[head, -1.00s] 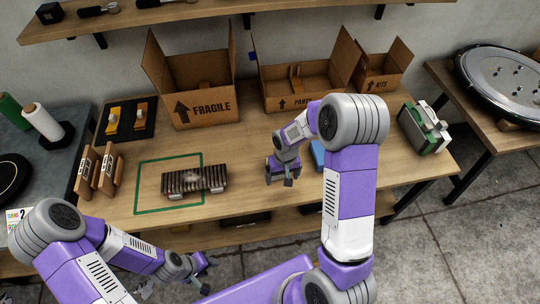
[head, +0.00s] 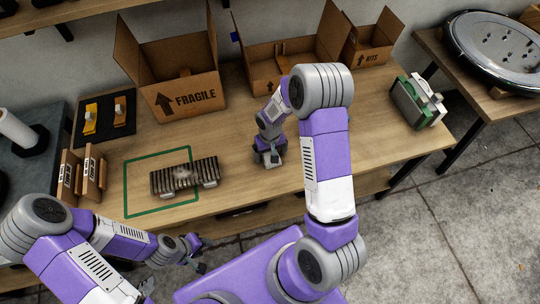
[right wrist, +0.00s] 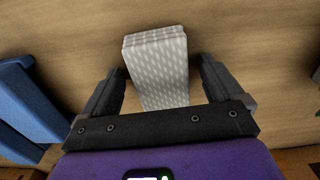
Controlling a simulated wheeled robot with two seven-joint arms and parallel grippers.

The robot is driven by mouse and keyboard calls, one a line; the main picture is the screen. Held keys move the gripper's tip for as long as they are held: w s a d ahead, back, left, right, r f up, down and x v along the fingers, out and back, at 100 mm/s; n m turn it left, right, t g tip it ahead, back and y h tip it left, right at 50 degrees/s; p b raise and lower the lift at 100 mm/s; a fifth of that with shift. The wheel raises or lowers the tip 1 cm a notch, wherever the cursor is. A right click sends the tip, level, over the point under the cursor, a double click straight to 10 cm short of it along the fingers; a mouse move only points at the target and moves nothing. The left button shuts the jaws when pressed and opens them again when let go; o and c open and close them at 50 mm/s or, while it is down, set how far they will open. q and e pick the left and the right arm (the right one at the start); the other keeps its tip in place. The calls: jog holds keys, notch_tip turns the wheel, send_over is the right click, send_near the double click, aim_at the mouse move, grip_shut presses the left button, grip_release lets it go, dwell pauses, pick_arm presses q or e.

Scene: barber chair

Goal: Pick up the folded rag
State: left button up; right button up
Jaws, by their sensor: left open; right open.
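The folded rag (right wrist: 158,62) is pale grey with a light pattern and lies on the wooden bench in the right wrist view. My right gripper (right wrist: 162,78) is open, with one finger on each side of the rag. I cannot tell whether the fingers touch it. In the head view the right gripper (head: 268,160) is low over the middle of the bench (head: 232,125) and largely hides the rag. My left gripper (head: 200,256) is open and empty, in front of the bench edge.
A blue object (right wrist: 28,105) lies left of the rag in the right wrist view. A ribbed metal block (head: 185,176) sits by a green outline on the bench. Open cardboard boxes (head: 180,98) stand behind. A green-and-white device (head: 418,100) stands at right.

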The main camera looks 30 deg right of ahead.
jog(key=c, duration=1)
jog(key=shift+r, duration=0.1)
jog(key=shift+c, duration=0.2)
notch_tip(320, 180, up, 10)
jog(key=p, duration=0.2)
jog(key=shift+p, duration=0.3)
